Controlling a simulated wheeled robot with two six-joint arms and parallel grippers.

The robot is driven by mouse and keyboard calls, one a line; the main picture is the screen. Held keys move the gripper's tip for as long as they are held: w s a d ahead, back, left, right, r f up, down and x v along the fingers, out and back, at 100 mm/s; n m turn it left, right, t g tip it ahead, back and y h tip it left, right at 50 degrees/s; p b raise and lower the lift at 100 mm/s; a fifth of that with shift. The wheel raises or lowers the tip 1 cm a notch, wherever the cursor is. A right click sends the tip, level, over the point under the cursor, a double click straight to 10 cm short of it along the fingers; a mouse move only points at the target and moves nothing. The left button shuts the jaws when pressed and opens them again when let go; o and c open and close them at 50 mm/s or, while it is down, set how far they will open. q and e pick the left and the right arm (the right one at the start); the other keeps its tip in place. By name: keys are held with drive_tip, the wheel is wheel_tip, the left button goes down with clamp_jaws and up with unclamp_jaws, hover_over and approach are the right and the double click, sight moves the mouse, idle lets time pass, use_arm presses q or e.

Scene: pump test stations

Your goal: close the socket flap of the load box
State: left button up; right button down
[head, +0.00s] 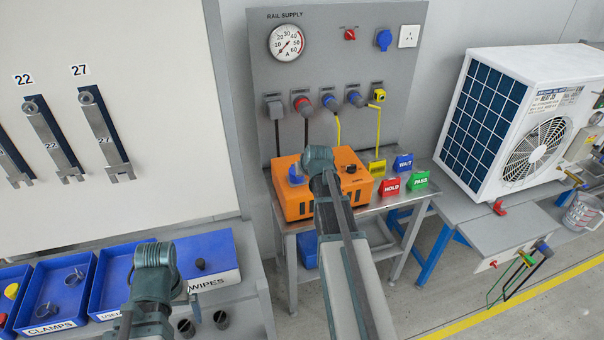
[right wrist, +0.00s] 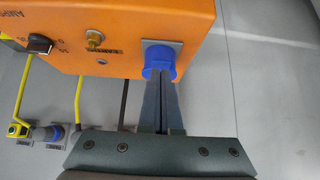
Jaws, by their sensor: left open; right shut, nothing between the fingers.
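The orange load box (head: 298,206) stands on the steel table; it also fills the top of the right wrist view (right wrist: 120,40). Its blue socket (head: 296,175) is on the left part of the box; in the right wrist view the blue socket part (right wrist: 159,58) sits on a grey square plate. My right gripper (right wrist: 160,84) is shut and empty, its fingertips right at the blue part; contact and the flap's exact angle cannot be told. In the head view my right wrist hides those fingers. My left gripper (head: 158,312) is open over the left bench, away from the box.
Red HOLD (head: 390,187), blue WAIT (head: 403,163) and green PASS (head: 420,180) signs stand right of the box. The rail supply panel (head: 335,75) with plugs and cables rises behind. Blue bins (head: 55,299) lie left. A heat pump unit (head: 525,115) stands right.

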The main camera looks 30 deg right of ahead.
drive_tip(key=shift+r, duration=0.35)
drive_tip(key=shift+r, duration=0.1)
drive_tip(key=w+r+p+v, duration=0.1)
drive_tip(key=p+v, duration=1)
drive_tip(key=v, duration=0.2)
drive_tip(key=shift+d, duration=0.2)
drive_tip(key=shift+w, duration=0.1)
